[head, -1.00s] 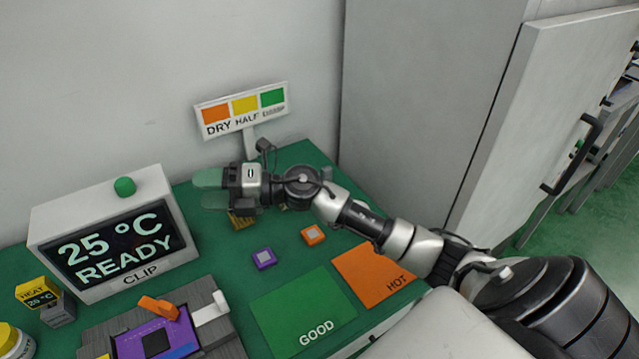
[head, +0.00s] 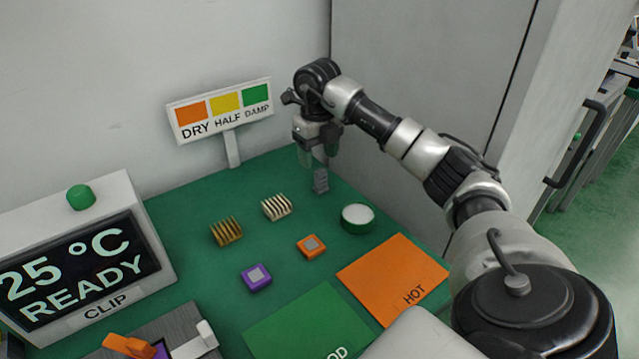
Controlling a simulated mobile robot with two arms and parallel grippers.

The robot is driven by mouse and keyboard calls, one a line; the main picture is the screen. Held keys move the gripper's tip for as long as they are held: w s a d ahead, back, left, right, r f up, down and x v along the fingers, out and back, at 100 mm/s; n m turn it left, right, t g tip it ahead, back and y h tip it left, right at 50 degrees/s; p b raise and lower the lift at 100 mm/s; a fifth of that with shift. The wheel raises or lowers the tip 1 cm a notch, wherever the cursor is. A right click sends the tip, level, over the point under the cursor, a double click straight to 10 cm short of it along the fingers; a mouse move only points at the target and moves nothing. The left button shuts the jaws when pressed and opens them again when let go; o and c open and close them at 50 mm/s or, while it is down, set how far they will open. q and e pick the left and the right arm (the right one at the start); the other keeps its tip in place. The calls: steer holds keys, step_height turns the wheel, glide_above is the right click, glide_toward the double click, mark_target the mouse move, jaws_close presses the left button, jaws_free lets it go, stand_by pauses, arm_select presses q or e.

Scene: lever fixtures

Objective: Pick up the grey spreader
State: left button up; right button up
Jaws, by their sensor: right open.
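A small grey upright block (head: 320,183), which looks like the grey spreader, stands on the green table top near its back right. My right gripper (head: 317,160) points down directly above it, with its greenish see-through fingers open. The fingertips reach about the top of the grey piece. I cannot tell whether they touch it or sit around it. My left gripper is out of view.
A gold finned piece (head: 226,232), a cream finned piece (head: 277,207), a round white-topped green tin (head: 358,218), an orange block (head: 311,246) and a purple block (head: 256,278) lie nearby. A DRY/HALF/DAMP sign (head: 222,110) stands behind, left of the gripper.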

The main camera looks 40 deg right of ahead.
mark_target(321, 171)
step_height(321, 171, down, 3)
steer(key=shift+r, duration=0.1)
steer(key=f, duration=0.5)
steer(key=shift+d, duration=0.35)
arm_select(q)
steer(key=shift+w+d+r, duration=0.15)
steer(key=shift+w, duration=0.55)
arm_select(e)
steer(key=shift+s, duration=0.1)
steer(key=shift+r, duration=0.1)
steer(key=shift+c, duration=0.2)
steer(key=c, duration=0.9)
steer(key=shift+o, duration=0.2)
step_height(321, 171, up, 10)
steer(key=shift+f, duration=0.1)
steer(key=o, duration=0.3)
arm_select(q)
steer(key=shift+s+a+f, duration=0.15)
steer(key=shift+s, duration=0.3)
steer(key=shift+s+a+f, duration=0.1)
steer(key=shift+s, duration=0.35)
arm_select(e)
steer(key=shift+c, duration=1.3)
